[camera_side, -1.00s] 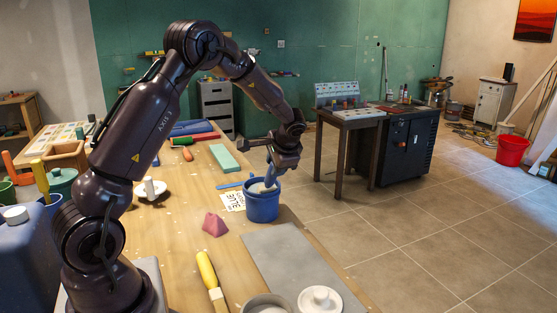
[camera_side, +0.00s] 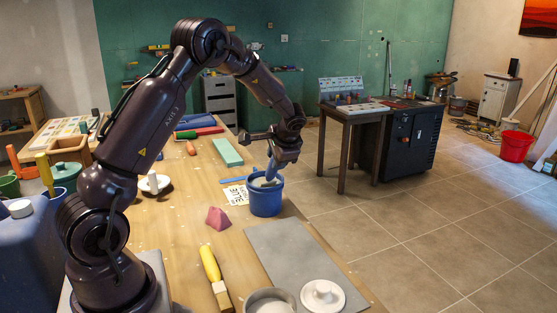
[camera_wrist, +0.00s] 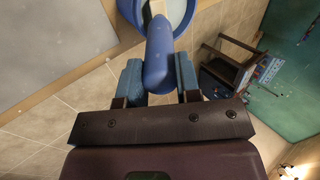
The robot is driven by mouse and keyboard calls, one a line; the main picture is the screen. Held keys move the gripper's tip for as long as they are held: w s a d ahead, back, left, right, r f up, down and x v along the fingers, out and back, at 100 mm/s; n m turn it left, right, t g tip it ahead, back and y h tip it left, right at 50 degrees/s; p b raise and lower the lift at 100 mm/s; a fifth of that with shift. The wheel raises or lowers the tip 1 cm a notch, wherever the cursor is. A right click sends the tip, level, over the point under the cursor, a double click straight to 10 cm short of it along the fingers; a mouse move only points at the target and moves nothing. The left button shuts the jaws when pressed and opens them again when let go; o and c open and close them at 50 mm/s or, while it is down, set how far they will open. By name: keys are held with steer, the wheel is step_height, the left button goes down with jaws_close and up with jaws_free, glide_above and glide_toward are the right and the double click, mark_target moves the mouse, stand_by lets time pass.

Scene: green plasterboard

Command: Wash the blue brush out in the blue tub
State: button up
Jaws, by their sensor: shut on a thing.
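The blue tub (camera_side: 265,200) stands on the wooden bench near its right edge, with pale liquid or a pale inside showing at its top. My gripper (camera_side: 272,160) is above the tub, shut on the blue brush (camera_side: 271,169), which points down into the tub's mouth. In the wrist view the blue brush handle (camera_wrist: 157,55) sits between the two blue finger pads of my gripper (camera_wrist: 158,78). The brush's far end reaches inside the rim of the blue tub (camera_wrist: 128,12). The bristle tips are hidden or too small to make out.
A printed sheet (camera_side: 237,194) lies left of the tub, and a pink wedge (camera_side: 217,218) is in front. A yellow-handled brush (camera_side: 212,268), a grey board (camera_side: 300,262), a white lid (camera_side: 322,296) and a metal bowl (camera_side: 270,300) are nearer. A green block (camera_side: 227,152) lies behind.

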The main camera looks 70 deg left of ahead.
steer(key=d, duration=0.2)
steer(key=shift+d, duration=0.4)
steer(key=shift+a, duration=0.15)
steer(key=shift+a, duration=1.25)
steer(key=shift+d, duration=0.1)
stand_by(1.1)
